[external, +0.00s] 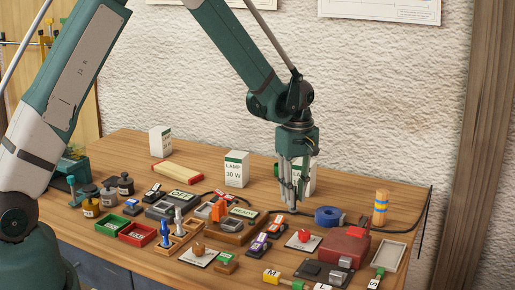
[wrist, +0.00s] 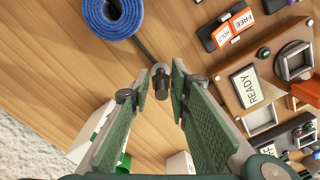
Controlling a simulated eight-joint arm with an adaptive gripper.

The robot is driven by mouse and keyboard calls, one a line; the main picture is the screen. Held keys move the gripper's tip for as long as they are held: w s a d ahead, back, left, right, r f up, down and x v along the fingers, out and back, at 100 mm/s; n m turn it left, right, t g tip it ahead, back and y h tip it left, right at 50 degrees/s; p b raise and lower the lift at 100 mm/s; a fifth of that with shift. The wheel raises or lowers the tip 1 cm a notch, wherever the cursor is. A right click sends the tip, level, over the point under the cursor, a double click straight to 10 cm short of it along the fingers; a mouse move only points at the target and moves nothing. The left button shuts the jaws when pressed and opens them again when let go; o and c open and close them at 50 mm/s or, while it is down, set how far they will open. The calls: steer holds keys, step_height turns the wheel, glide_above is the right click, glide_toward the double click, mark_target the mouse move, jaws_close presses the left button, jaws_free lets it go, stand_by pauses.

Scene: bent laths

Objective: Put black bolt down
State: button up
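The black bolt (wrist: 161,85) is a small dark cylinder with a greyish head, between the tips of my gripper (wrist: 161,76) in the wrist view. In the external view my gripper (external: 291,205) points straight down, low over the right-centre of the wooden table. The bolt is too small there to make out clearly, and whether it touches the table cannot be told.
A blue coil (external: 328,216) lies right of my gripper, with a dark cable near it. A white lamp box (external: 236,170) stands behind left. Bare wood lies around the fingertips.

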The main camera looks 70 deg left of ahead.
steer(key=shift+o, duration=0.9)
steer(key=shift+r, duration=0.25)
step_height(320, 180, up, 12)
stand_by(0.7)
